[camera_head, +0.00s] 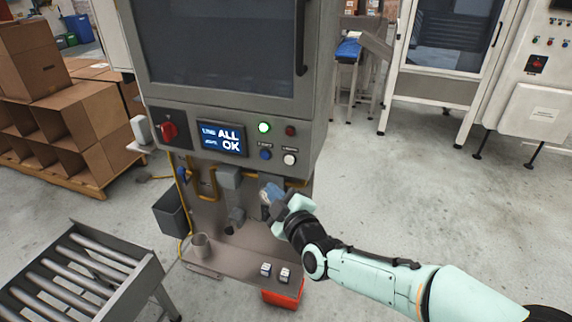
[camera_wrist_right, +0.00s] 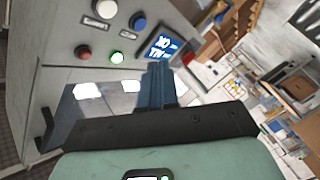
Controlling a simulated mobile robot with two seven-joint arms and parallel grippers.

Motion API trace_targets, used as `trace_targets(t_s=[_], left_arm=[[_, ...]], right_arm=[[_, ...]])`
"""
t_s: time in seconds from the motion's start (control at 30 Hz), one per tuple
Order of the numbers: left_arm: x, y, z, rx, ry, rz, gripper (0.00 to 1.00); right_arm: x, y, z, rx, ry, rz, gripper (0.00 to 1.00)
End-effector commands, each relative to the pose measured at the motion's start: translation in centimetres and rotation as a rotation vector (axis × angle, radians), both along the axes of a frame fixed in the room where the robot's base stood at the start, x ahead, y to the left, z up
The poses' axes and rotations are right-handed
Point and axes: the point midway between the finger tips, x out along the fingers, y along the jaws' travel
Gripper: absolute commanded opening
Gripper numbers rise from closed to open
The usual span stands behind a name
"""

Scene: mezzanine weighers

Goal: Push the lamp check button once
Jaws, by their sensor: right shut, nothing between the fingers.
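The grey machine's control panel (camera_head: 183,150) carries a lit green lamp (camera_head: 264,127), a dark red lamp (camera_head: 291,131), a blue button (camera_head: 265,155) and a white button (camera_head: 289,159). Small labels sit above the two buttons, too small to read surely. In the right wrist view the panel appears turned over, with the white button (camera_wrist_right: 105,9) and blue button (camera_wrist_right: 138,22) beyond my fingertips (camera_wrist_right: 156,72). My left gripper is not in view.
A red rotary switch (camera_head: 168,130) sits left of the display. Below the panel, a shelf (camera_head: 228,262) holds a grey cup (camera_head: 200,246) and two small blocks. A roller conveyor (camera_head: 75,270) stands at lower left. Open floor lies to the right.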

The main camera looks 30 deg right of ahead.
Motion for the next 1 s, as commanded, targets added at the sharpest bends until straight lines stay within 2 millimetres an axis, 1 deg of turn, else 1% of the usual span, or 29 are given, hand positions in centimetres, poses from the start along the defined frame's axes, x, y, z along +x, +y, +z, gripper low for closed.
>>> trace_targets(t_s=[0.37, 0.47, 0.6, 0.83, 1.0], left_arm=[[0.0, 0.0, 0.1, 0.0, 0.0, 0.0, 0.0], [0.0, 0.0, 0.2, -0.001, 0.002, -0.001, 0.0], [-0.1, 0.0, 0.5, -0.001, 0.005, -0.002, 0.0], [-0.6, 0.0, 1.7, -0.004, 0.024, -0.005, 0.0], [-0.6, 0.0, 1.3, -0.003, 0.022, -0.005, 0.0]], right_arm=[[0.3, -0.3, 0.0, 0.003, 0.0, -0.001, 0.0], [0.8, -1.0, 0.0, 0.003, 0.001, -0.002, 0.0], [2.0, -2.4, 0.0, 0.003, 0.002, -0.003, 0.0], [4.1, -4.9, 0.1, 0.002, 0.003, -0.003, 0.0], [5.2, -6.1, -0.1, 0.003, 0.001, 0.0, 0.0]])
